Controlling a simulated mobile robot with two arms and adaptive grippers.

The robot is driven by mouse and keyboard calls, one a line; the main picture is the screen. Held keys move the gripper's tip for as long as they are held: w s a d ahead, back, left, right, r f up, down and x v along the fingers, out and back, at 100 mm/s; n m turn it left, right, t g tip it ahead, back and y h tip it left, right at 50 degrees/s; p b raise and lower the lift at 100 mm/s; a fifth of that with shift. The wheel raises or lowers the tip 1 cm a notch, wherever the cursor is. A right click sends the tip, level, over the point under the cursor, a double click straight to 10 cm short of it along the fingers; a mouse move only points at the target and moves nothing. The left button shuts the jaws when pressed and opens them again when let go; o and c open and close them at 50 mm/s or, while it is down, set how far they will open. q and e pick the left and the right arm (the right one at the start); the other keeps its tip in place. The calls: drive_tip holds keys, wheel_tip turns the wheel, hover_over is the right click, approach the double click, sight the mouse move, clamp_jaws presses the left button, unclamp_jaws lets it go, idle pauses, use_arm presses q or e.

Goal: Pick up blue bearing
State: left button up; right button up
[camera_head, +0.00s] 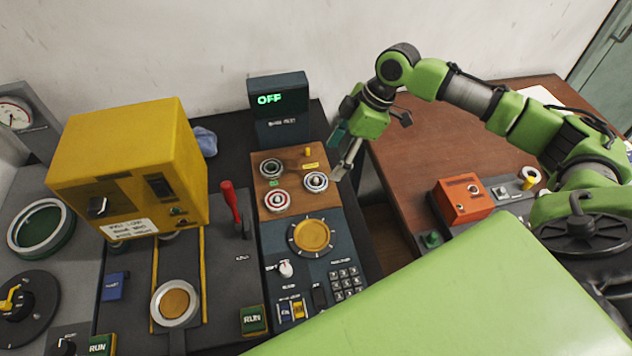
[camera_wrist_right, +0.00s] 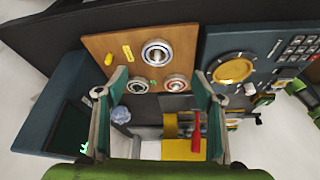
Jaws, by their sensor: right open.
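Three bearing rings sit on a wooden panel (camera_head: 262,185). The right-hand one, a grey ring with a bluish centre, looks like the blue bearing (camera_head: 316,181); it is nearest my right gripper and also shows in the right wrist view (camera_wrist_right: 158,53). A red-centred ring (camera_head: 277,201) and a dark-centred ring (camera_head: 271,167) lie to its left. My right gripper (camera_head: 342,162) is open and empty, just up and right of the blue bearing. In the wrist view, that bearing appears beyond the gap between the fingers (camera_wrist_right: 158,78). My left gripper is not in view.
An "OFF" display box (camera_head: 279,105) stands behind the panel. A console with a round gold plate (camera_head: 311,235) is in front. A yellow machine (camera_head: 130,165) and a red lever (camera_head: 231,205) stand left. A brown table (camera_head: 430,140) is right, across a gap.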

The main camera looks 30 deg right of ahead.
sight(317, 178)
drive_tip(key=x, duration=0.4)
drive_tip(key=shift+w+f, duration=0.1)
drive_tip(key=shift+f, duration=0.05)
drive_tip(key=p+x, duration=0.1)
drive_tip(key=x, duration=0.3)
drive_tip(key=shift+w+a+p, duration=0.15)
drive_tip(key=shift+w+p, duration=0.05)
drive_tip(key=shift+p, duration=0.2)
drive_tip(key=shift+w+a+f, duration=0.1)
drive_tip(key=shift+a+f, duration=0.05)
drive_tip(key=shift+f, duration=0.35)
drive_tip(key=c, duration=1.3)
